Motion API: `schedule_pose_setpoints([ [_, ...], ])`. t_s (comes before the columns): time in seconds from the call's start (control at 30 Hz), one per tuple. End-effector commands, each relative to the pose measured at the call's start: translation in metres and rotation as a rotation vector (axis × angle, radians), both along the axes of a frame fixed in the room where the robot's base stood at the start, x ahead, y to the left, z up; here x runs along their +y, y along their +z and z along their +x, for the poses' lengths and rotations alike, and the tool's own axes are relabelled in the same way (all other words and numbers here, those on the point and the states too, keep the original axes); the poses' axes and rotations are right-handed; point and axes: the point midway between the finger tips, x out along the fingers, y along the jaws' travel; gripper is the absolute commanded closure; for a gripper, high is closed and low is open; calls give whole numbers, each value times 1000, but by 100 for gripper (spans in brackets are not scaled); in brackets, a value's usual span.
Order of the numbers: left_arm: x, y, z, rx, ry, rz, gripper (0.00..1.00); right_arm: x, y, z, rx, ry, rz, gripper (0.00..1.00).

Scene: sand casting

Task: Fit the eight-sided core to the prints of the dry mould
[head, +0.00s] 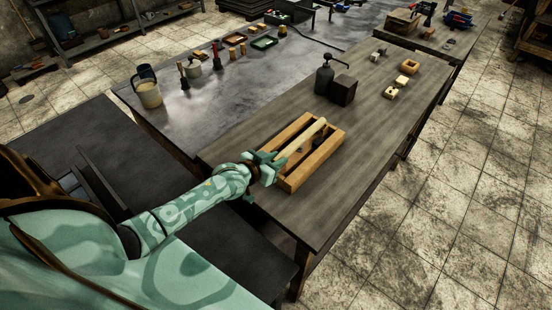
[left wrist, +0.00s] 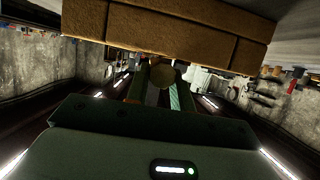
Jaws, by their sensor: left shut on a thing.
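A pale, straight rod (head: 304,140), which looks like the core, is gripped at its near end by my left gripper (head: 268,165). The jaws are shut on it. The rod points away from me along an open wooden box (head: 318,166), apparently the dry mould, with a dark inside. In the head view the rod overlaps the box; I cannot tell whether it touches it. In the left wrist view the rod's rounded end (left wrist: 162,75) shows between the jaws, and the box's wooden wall (left wrist: 170,28) fills the top. The prints and the rod's sides are unclear. My right gripper is not in view.
The box sits on a grey table (head: 375,130). Small yellowish blocks (head: 410,67) lie farther right. A pale bucket (head: 149,94) stands on the left bench. The near table end is clear.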

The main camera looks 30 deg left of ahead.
Motion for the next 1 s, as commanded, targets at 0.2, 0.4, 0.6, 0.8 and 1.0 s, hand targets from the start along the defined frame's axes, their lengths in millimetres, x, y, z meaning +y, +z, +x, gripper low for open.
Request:
schedule_pose_setpoints([
  [0.2, 0, -6, 1, -2, 0, 0, 100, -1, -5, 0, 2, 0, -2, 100],
  [0.4, 0, -6, 0, -1, 0, 0, 100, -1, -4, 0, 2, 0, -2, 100],
  [0.6, 0, 0, 0, -1, 0, 1, 100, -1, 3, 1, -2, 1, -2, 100],
  [0.8, 0, 4, 0, -1, 0, 1, 100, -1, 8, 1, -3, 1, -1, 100],
  [1.0, 0, 3, 0, -2, 0, 0, 100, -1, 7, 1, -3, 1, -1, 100],
])
